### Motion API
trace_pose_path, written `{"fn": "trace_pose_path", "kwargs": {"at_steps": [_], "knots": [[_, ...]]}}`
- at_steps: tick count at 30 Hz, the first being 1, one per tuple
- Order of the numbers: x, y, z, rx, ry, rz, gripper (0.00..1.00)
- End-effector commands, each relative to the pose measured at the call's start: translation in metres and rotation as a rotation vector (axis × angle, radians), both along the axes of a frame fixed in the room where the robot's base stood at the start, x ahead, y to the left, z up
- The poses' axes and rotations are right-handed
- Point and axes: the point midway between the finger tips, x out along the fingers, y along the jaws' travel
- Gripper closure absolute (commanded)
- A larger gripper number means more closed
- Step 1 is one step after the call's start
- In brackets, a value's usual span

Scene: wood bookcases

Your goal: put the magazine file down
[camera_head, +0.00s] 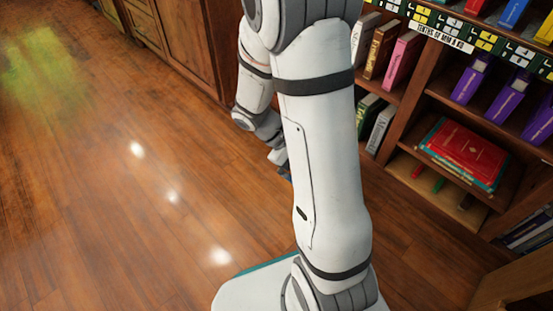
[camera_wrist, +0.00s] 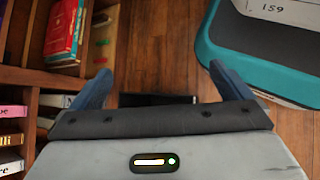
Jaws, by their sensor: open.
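My gripper (camera_wrist: 162,86) is open in the wrist view, its two blue fingers spread wide above the wood floor. A dark, straight-edged thing (camera_wrist: 158,99) shows low between the fingers, mostly hidden by the gripper body. It may be the magazine file, but I cannot tell for sure. The fingers do not visibly touch it. In the head view my arm hides nearly all of the gripper, and no magazine file can be made out there.
A bookcase (camera_head: 413,124) stands on the right, with a red book (camera_head: 468,150) lying on a stack in a low compartment. Purple books (camera_head: 510,95) stand above it. Wood cabinets (camera_head: 180,40) line the back. The wood floor (camera_head: 110,200) on the left is clear.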

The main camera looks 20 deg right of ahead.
Motion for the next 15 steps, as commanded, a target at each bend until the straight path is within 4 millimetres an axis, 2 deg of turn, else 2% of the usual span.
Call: {"fn": "trace_pose_path", "kwargs": {"at_steps": [1,3,15], "knots": [[-0.004,0.008,0.012,0.046,-0.066,-0.036,0.01],[-0.01,0.021,0.024,0.118,-0.149,-0.086,0.01],[-0.03,0.089,0.089,0.493,-0.623,-0.279,0.01]]}}
